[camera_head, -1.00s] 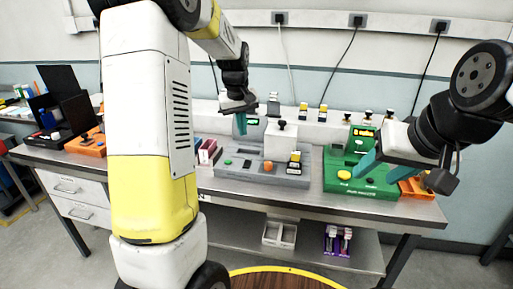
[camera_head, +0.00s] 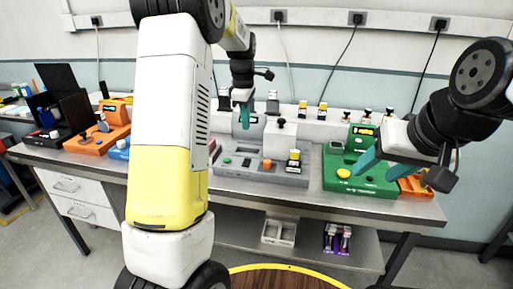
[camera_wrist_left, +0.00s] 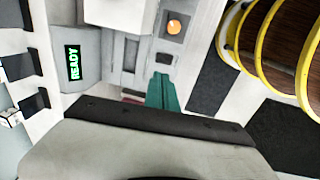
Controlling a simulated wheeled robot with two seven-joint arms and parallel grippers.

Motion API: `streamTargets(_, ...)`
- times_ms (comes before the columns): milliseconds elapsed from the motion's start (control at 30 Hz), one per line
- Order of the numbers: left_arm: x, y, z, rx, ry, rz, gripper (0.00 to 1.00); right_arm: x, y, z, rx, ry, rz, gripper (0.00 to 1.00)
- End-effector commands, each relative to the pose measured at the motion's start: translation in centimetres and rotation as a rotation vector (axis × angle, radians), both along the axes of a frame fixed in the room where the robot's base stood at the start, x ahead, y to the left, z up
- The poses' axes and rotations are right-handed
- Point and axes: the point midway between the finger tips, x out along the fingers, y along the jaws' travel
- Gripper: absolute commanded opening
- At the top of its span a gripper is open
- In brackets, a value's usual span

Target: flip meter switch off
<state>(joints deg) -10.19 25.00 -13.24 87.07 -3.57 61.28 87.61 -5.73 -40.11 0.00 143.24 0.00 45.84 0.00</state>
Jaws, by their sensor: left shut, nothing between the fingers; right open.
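A grey device (camera_head: 235,174) sits in the middle of the bench, with a green button, an orange button (camera_head: 267,164) and a raised display. In the left wrist view its display (camera_wrist_left: 73,62) reads READY in green, and the orange button (camera_wrist_left: 174,26) shows at the top. I cannot make out which part is the meter switch. My left gripper (camera_head: 242,116) is shut and empty, pointing down in front of the display; its teal fingers (camera_wrist_left: 163,92) show in the wrist view. My right gripper (camera_head: 372,160) is open over the green device (camera_head: 362,187).
Orange devices stand at the left (camera_head: 98,139) and far right (camera_head: 412,187). A blue object (camera_head: 120,149) lies at the left, partly behind my left arm. Several dark-topped modules stand along the back ledge. A grey bin (camera_head: 279,232) and a purple rack (camera_head: 337,238) are on the lower shelf.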

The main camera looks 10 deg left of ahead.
Motion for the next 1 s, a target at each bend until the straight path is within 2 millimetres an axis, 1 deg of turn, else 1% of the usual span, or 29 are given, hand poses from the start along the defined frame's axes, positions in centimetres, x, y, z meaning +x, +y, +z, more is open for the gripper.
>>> streamTargets(133,0.0,0.0,-0.9,0.0,0.003,-0.001,0.0,0.0,0.0,0.0,0.0,0.0,0.0,0.53)
streamTargets(267,0.2,0.0,-2.8,0.0,0.004,-0.001,0.0,0.0,0.0,0.0,0.0,0.0,0.0,0.53)
streamTargets(500,0.8,0.0,-8.1,0.0,0.005,-0.001,0.0,0.0,0.0,0.0,0.0,0.0,0.0,0.53)
streamTargets(700,1.3,0.0,-11.7,-0.001,0.003,-0.001,0.0,0.0,0.0,0.0,0.0,0.0,0.0,0.53)
streamTargets(833,1.5,-0.1,-13.1,0.0,0.002,-0.001,0.0,0.0,0.0,0.0,0.0,0.0,0.0,0.53)
streamTargets(1000,1.7,-0.1,-13.9,0.0,0.0,-0.001,0.0,0.0,0.0,0.0,0.0,0.0,0.0,0.53)
